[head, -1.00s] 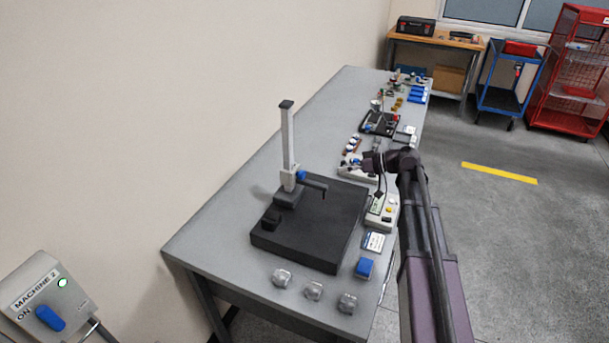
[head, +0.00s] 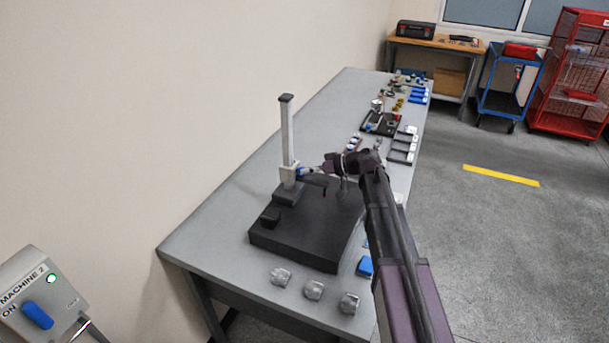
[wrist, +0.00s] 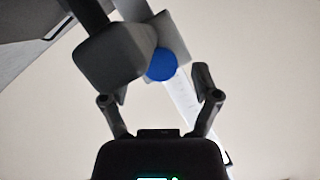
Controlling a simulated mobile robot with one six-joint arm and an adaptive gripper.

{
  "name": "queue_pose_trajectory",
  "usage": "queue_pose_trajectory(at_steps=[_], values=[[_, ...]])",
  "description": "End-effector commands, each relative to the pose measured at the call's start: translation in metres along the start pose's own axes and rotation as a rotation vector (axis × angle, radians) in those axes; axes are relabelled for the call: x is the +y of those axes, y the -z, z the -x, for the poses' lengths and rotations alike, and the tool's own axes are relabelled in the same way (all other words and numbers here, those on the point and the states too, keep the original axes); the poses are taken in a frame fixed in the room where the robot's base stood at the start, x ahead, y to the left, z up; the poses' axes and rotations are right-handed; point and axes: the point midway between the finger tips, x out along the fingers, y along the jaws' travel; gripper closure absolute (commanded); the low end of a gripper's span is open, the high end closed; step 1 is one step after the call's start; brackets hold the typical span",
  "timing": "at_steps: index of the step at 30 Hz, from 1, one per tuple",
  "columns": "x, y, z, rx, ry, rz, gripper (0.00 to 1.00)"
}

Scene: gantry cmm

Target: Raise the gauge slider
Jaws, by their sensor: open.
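The height gauge stands on a black plate (head: 300,237), its pale upright column (head: 287,130) rising from a dark base (head: 288,194). The gauge slider (head: 287,174) sits low on the column, just above the base, with a dark arm reaching right. My gripper (head: 312,171) is at the slider's right side, close to its blue knob. In the wrist view my gripper (wrist: 158,98) is open, with its two fingers spread. The blue knob (wrist: 162,62) and a dark grey block (wrist: 114,54) lie just beyond the fingertips. I cannot tell whether the fingers touch the slider.
A small black block (head: 270,217) sits on the plate's left part. More fixtures (head: 382,122) stand farther back. The table's left side is bare.

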Motion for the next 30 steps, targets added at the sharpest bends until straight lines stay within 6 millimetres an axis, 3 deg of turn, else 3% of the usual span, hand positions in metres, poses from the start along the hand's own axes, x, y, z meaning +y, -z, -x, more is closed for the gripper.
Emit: queue_pose_trajectory(at_steps=[6,16,17,24,25,30], values=[[0.0,0.0,-0.014,-0.001,0.001,0.0,0.21],[0.0,0.0,-0.016,0.0,0.0,0.0,0.21],[0.0,0.0,-0.016,0.0,0.0,0.0,0.24],[0.0,0.0,-0.016,0.0,0.0,0.0,0.95],[0.0,0.0,-0.016,0.0,0.0,0.0,1.0],[-0.001,0.001,-0.015,0.0,0.001,0.0,1.0]])
